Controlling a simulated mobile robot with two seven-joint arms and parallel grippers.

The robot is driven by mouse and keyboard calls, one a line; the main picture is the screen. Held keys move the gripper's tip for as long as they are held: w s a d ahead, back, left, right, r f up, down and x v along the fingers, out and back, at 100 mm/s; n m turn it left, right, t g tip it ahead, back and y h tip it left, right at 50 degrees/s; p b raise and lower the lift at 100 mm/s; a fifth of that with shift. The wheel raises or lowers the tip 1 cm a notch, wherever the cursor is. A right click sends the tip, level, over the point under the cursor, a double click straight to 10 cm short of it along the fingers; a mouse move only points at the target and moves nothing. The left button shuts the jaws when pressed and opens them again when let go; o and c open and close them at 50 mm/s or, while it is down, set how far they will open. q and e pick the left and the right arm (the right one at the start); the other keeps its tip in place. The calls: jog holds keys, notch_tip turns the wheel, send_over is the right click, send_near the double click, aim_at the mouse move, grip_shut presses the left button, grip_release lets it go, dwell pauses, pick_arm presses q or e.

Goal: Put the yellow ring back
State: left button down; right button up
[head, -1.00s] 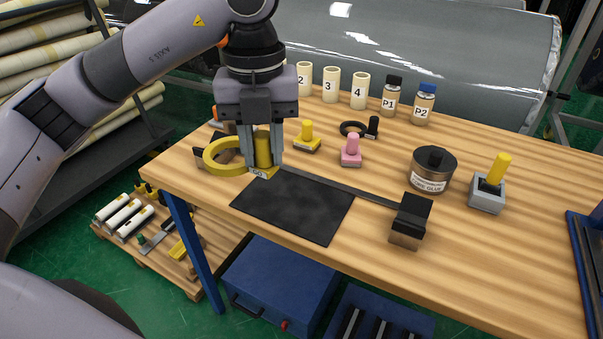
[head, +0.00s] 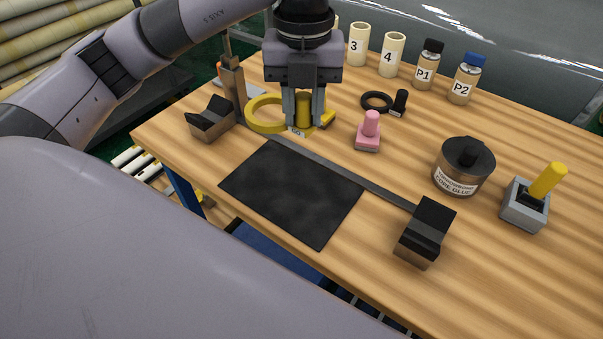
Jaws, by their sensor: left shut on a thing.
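The yellow ring (head: 254,122) shows in the head view with a yellow upright grip (head: 303,106) at its right side and a small, unreadable label below. My left gripper (head: 303,118) points down and is shut on this grip. The ring lies flat, left of the fingers, just right of a black-topped wooden block (head: 210,120). I cannot tell whether it touches the table. A yellow piece (head: 328,119) shows just right of the fingers, mostly hidden behind them. My right gripper is not in view.
A black ring (head: 377,102) and a pink stamp-like piece (head: 368,131) stand to the right. A glue tin (head: 463,170), a grey holder (head: 525,206) with a yellow stick, and bottles P1 (head: 429,65) and P2 (head: 464,80) are farther right. A black mat (head: 290,190) lies in front.

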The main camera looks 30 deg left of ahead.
pick_arm(q)
notch_tip(320, 180, down, 15)
jog(key=shift+w+r, duration=0.1)
dwell(0.3)
jog(key=shift+f, duration=0.2)
jog(key=c, duration=0.8)
grip_release()
jog(key=shift+c, duration=0.2)
notch_tip(320, 180, up, 12)
jog(key=shift+r+b, duration=0.2)
jog(key=shift+b, duration=0.1)
